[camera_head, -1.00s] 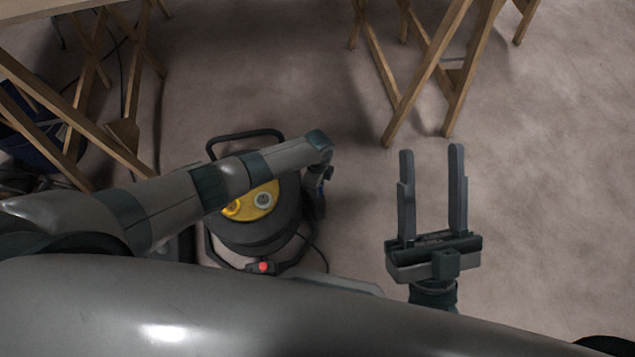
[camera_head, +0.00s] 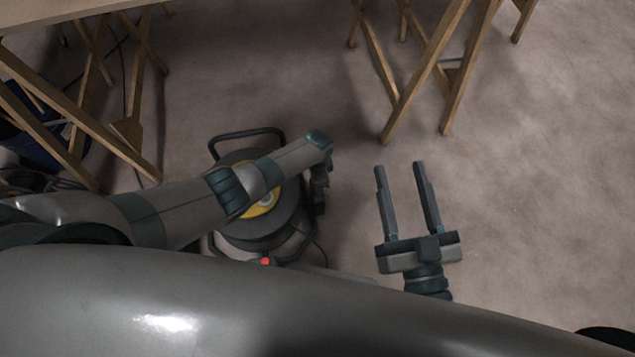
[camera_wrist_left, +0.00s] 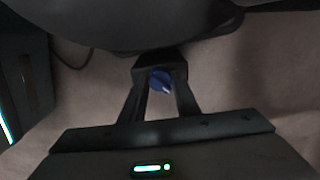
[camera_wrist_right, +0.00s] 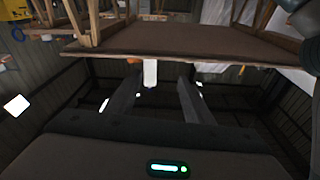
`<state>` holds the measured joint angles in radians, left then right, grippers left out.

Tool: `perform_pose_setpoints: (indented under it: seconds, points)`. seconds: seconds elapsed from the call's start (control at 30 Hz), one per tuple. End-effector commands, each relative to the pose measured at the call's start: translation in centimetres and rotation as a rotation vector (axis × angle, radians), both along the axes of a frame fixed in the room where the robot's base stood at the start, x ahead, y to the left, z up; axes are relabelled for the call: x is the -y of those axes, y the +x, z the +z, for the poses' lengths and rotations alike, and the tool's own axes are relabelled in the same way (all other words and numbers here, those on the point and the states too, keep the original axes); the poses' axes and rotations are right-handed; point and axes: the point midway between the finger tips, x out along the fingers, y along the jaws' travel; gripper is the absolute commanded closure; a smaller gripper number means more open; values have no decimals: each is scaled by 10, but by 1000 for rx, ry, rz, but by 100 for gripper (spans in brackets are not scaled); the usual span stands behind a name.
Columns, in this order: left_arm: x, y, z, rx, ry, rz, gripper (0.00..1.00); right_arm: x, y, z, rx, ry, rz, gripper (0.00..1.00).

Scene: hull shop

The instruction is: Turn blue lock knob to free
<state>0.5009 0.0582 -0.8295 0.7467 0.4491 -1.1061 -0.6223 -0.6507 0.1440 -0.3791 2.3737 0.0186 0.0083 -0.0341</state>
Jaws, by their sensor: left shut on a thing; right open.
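The blue lock knob (camera_wrist_left: 158,80) shows in the left wrist view, with a pale mark on its lower right. It sits between the fingertips of my left gripper (camera_wrist_left: 160,84), which is shut on it. In the head view my left gripper (camera_head: 320,190) is seen small and dark at the right side of a round cable reel (camera_head: 252,238); the knob cannot be made out there. My right gripper (camera_head: 399,165) is open and empty, over bare floor to the right of the reel. Its fingers (camera_wrist_right: 155,95) are apart in the right wrist view.
The reel has a yellow centre, a black tube frame (camera_head: 245,134) and a red button (camera_head: 265,261) at its front. My left arm covers part of it. Wooden trestles (camera_head: 428,75) stand behind. A blue container (camera_head: 40,145) is at far left. The floor (camera_head: 545,200) at right is clear.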

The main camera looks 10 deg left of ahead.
Motion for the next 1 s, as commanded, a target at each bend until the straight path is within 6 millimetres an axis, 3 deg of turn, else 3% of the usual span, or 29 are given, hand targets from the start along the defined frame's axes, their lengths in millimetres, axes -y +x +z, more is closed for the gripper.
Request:
perform_pose_setpoints:
  seconds: [0.27, 0.3, 0.37, 0.4, 0.83, 1.0]
  points:
    - [-1, -1, -1, -3, 2, 3, 94, 0, 0, 0, 0, 0, 0, 53]
    - [-1, -1, -1, -3, 2, 3, 69, 0, 0, 0, 0, 0, 0, 53]
    - [-1, -1, -1, -3, 2, 2, 55, 0, 0, 1, 1, 0, -1, 53]
    - [-1, -1, 0, -3, 1, 2, 53, 0, 0, 1, 1, 0, -1, 53]
    - [0, 0, 2, -1, 0, 1, 53, 0, 1, -1, -11, -3, 0, 53]
    - [0, 0, 8, -1, 0, 1, 53, 2, 3, -14, -76, -27, 2, 53]
